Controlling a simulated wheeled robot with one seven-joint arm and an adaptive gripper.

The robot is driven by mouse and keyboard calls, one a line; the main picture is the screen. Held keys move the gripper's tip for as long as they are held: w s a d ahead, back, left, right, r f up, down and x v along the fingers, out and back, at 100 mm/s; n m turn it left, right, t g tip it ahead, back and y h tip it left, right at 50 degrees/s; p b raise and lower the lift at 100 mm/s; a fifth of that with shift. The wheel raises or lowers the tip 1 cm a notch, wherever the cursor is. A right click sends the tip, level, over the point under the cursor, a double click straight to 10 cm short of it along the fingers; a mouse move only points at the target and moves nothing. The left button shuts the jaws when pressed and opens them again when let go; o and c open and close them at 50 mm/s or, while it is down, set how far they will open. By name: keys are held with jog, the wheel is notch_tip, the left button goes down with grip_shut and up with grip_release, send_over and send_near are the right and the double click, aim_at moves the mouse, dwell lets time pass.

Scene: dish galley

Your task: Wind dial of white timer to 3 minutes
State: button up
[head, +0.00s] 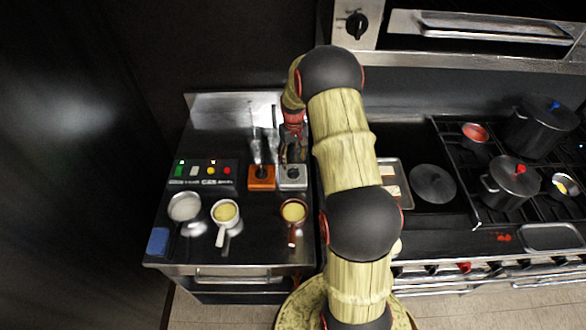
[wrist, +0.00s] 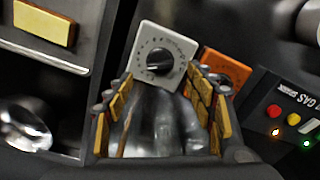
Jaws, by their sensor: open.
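The white timer (head: 293,178) stands on the steel counter at the left, to the right of the orange timer (head: 262,178). In the wrist view the white timer (wrist: 166,40) shows its square face, tick marks and a round black dial (wrist: 159,62), and looks tilted in the picture. My gripper (head: 293,150) is just behind and above the white timer in the head view. In the wrist view my gripper (wrist: 158,84) is open, with its padded fingers to either side of the dial and nothing held. I cannot tell whether the fingers touch the timer. The dial's setting is too small to read.
The orange timer (wrist: 226,68) is close beside the right fingers. A gas panel (head: 205,172) with coloured buttons is left of the timers. Several small pans, one a cream-filled pan (head: 293,211), stand in front. A stove with black pots (head: 510,180) is at right.

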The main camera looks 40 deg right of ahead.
aim_at(293, 169)
jog(key=shift+w+f, duration=0.1)
jog(key=shift+f, duration=3.5)
jog(key=shift+c, duration=0.4)
jog(key=c, duration=1.1)
jog(key=shift+f+n+b, duration=0.15)
jog(key=shift+n+b, duration=0.25)
jog(key=shift+n, duration=0.8)
jog(key=o, duration=1.1)
